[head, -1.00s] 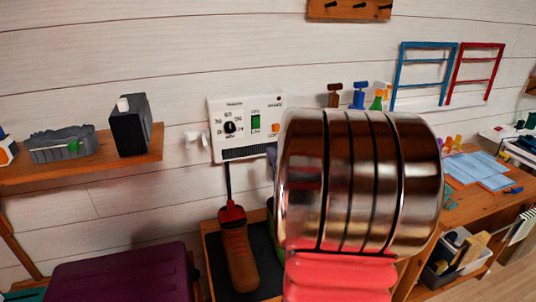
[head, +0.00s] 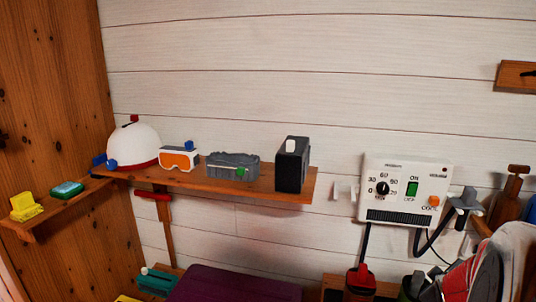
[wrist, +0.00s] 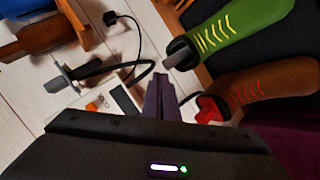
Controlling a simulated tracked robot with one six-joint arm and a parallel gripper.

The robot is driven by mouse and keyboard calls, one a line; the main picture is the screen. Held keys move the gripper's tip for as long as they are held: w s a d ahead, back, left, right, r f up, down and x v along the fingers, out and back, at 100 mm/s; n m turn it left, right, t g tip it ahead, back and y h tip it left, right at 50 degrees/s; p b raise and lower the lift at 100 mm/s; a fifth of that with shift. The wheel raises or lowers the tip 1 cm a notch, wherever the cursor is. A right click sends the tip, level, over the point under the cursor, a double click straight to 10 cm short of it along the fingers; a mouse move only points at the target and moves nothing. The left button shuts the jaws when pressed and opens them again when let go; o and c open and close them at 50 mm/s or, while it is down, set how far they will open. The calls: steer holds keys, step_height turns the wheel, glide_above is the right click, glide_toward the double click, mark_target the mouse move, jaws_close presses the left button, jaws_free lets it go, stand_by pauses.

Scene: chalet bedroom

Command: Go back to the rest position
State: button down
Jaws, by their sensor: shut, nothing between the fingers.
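My gripper (wrist: 160,98) shows in the wrist view as two dark fingers closed together, with nothing between them. Its dark body with a lit light fills the bottom of that view. In the head view the gripper itself is not clear; only a shiny part of my arm shows at the lower right corner. The fingers point toward the white wall box, with a green item (wrist: 235,32) with yellow stripes and a brown item (wrist: 270,88) with red stripes to their right. I cannot tell whether the fingertips are clear of these.
The white control box (head: 405,190) with dial and switch is on the wall, a cable hanging from it. A wooden shelf (head: 230,185) holds a black box (head: 292,165), a grey case (head: 232,166), goggles (head: 179,158) and a white dome (head: 134,147). A purple case (head: 235,285) stands below.

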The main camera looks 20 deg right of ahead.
steer(key=s+a+r+y, duration=0.2)
steer(key=s+a, duration=0.1)
steer(key=a, duration=1.1)
steer(key=s+a+r+m+g+y, duration=0.1)
steer(key=s+a+r+y, duration=0.2)
steer(key=a, duration=1.1)
steer(key=s+a+r+m+y, duration=0.1)
steer(key=s+a+r+y, duration=0.1)
steer(key=a, duration=1.2)
steer(key=shift+s+a+r+g+y, duration=0.3)
steer(key=shift+s+r+g, duration=0.1)
steer(key=shift+s+r, duration=0.1)
steer(key=c, duration=2.5)
jaws_free()
steer(key=shift+c, duration=0.2)
